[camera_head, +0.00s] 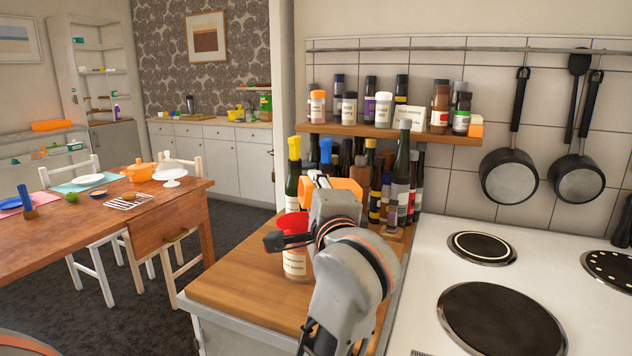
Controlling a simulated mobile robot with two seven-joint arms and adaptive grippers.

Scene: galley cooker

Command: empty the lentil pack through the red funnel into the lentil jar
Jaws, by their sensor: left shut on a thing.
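The lentil jar (297,264), clear with a pale label, stands upright on the wooden counter left of the cooker. The red funnel (291,222) sits at its mouth. My left gripper (305,212) is beside and partly in front of the funnel, hiding its right side. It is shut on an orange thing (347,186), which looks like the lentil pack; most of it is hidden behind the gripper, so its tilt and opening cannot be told. Whether lentils are falling, or how full the jar is, cannot be seen. My right gripper is not in view.
Several bottles (400,190) crowd the counter behind my gripper, under a spice shelf (390,133). The white cooker (450,260) with dark hotplates is on the right; pans (510,175) hang above it. The counter's front left (235,285) is clear. A laid table (150,215) stands farther left.

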